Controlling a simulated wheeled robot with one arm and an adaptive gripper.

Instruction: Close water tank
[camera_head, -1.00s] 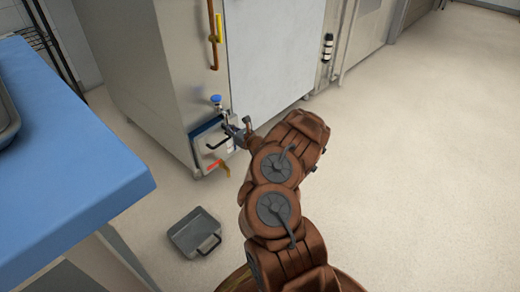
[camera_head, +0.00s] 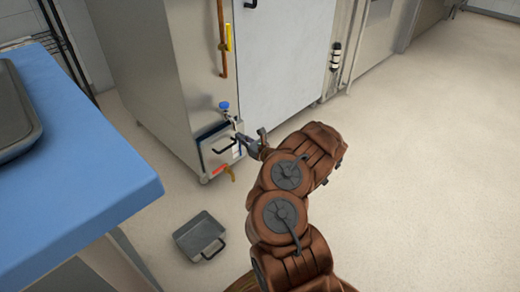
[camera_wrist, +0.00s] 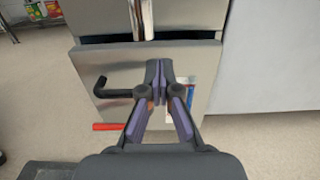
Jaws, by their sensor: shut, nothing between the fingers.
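The water tank (camera_head: 214,153) is a small metal-fronted box low on the front of the steel oven, with a black handle (camera_head: 222,146). In the wrist view its front panel (camera_wrist: 125,72) fills the middle, with the black handle (camera_wrist: 99,88) at left. A dark gap shows along the panel's top edge, so it looks not fully flush. My gripper (camera_wrist: 160,66) is shut and empty, its tips in front of the panel, right of the handle. In the head view my gripper (camera_head: 240,138) is at the panel's right side. I cannot tell whether it touches.
A blue-knobbed valve (camera_head: 225,106) sits above the tank and a red-orange lever (camera_head: 230,174) below it. A blue-topped table (camera_head: 90,170) with a tray stands at left. The floor at right is clear.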

